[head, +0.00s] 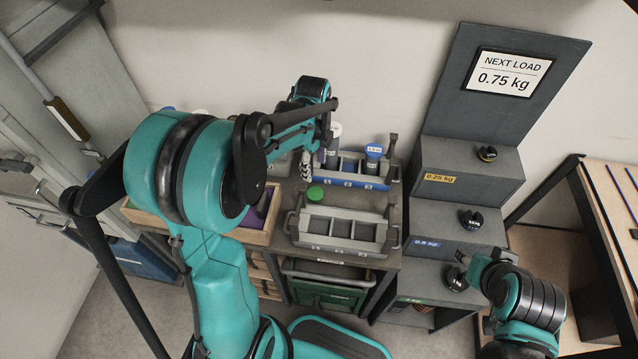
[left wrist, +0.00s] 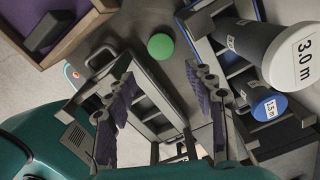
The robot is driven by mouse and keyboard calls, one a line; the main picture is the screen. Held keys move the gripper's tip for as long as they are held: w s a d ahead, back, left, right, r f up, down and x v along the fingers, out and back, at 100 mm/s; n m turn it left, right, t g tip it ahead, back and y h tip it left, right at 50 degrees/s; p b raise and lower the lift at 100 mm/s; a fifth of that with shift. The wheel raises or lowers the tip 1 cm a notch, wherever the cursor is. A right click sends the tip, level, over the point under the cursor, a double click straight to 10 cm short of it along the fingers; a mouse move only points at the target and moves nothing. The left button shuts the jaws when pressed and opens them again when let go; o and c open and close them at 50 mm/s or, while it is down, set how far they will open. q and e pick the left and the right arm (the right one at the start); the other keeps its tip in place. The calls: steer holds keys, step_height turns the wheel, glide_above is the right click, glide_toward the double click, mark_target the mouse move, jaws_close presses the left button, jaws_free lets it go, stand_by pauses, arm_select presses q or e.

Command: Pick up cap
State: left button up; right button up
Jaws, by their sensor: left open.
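The cap is most likely the small green round disc (head: 315,193) lying on the dark bench top; it also shows in the left wrist view (left wrist: 160,46). My left gripper (head: 307,166) is above the bench, just behind and above the green cap in the head view. In the left wrist view the two purple-padded fingers (left wrist: 163,78) stand apart with nothing between them, and the cap lies beyond their tips. My right gripper (head: 470,266) is at the lower right, beside a black knobbed weight (head: 457,279); its fingers are partly hidden.
A grey compartment tray (head: 342,213) stands in front of the cap. A blue-edged rack (head: 375,183) with tubes, one marked 3.0 m (left wrist: 300,58), stands behind. A wooden tray (head: 262,236) is left. Stepped shelves (head: 470,190) with black weights are right.

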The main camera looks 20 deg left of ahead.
arm_select(q)
steer(key=f, duration=0.1)
steer(key=b, duration=0.3)
glide_above(315, 193)
step_height(315, 193, down, 7)
steer(key=shift+f, duration=0.15)
step_height(315, 193, down, 5)
steer(key=b, duration=0.3)
arm_select(e)
step_height(315, 193, down, 6)
steer(key=shift+f, duration=0.25)
arm_select(q)
steer(key=c, duration=0.6)
